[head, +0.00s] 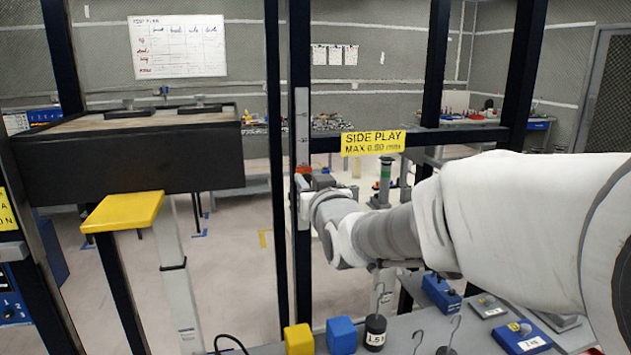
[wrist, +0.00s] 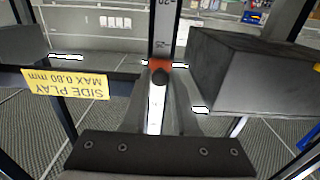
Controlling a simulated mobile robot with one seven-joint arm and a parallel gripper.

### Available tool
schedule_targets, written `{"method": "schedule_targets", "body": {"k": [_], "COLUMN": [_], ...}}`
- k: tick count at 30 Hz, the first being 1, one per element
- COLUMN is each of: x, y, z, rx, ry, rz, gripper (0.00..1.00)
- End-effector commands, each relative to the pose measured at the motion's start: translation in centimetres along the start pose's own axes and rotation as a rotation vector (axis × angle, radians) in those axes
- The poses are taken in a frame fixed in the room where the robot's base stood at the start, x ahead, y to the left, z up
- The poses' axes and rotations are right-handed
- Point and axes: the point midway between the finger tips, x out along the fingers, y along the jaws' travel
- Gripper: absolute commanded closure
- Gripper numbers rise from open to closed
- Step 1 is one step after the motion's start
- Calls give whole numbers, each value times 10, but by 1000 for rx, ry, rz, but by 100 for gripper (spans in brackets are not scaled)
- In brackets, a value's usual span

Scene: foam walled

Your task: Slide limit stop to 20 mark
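The limit stop is a small red-orange block (head: 303,170) on a dark upright post with a pale scale strip (head: 302,120). In the wrist view the stop (wrist: 172,65) carries a dark round knob (wrist: 158,77). The scale (wrist: 162,25) shows upside down there, with 20 at the picture's top edge and 25 just above the stop, which sits a little past 25, away from 20. My gripper (head: 308,186) is at the stop, partly hidden by my wrist. In the wrist view its grey fingers (wrist: 160,88) reach toward the knob; whether they grip it is unclear.
A yellow SIDE PLAY label (head: 373,142) marks a crossbar right of the post. Yellow and blue blocks (head: 341,335) and hooked weights (head: 375,332) sit on the bench below my arm.

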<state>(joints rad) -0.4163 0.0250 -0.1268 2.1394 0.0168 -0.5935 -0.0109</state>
Motion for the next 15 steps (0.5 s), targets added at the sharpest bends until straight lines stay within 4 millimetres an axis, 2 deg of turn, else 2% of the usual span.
{"method": "schedule_targets", "body": {"k": [1,2,3,15], "x": [0,0,0,0], "y": [0,0,0,0], "z": [0,0,0,0], "rx": [0,0,0,0], "ry": [0,0,0,0], "rz": [0,0,0,0], "gripper": [94,99,100,100]}}
